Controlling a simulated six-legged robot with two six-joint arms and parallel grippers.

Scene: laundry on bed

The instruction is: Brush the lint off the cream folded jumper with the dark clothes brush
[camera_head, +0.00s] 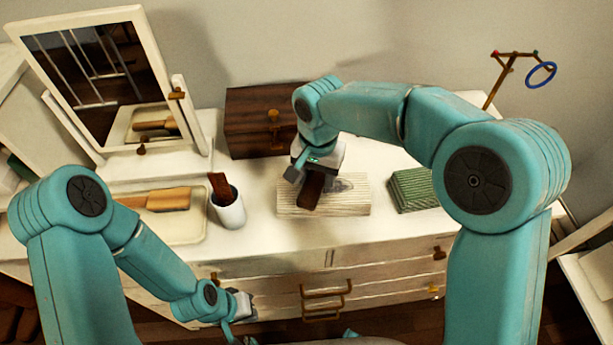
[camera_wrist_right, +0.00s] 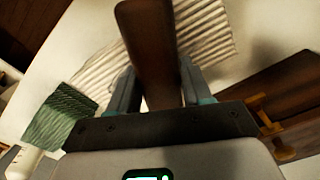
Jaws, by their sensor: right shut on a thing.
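The cream folded jumper (camera_head: 350,197), ribbed, lies flat on the white dresser top; its ribs also show in the right wrist view (camera_wrist_right: 208,32). A greyish mark, perhaps lint, shows on its right half. My right gripper (camera_head: 308,172) is shut on the dark brown clothes brush (camera_head: 311,193) and holds it over the jumper's left part. In the right wrist view the brush (camera_wrist_right: 150,45) sticks out between the fingers. I cannot tell whether it touches the jumper. My left gripper (camera_head: 240,318) is low, in front of the drawers, its fingers too unclear to judge.
A green folded cloth (camera_head: 413,190) lies right of the jumper. A dark wooden box (camera_head: 250,125) stands behind. A white cup (camera_head: 229,210) with a brown item and a tray (camera_head: 180,232) with a wooden brush (camera_head: 168,200) are left, before a tilting mirror (camera_head: 100,65).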

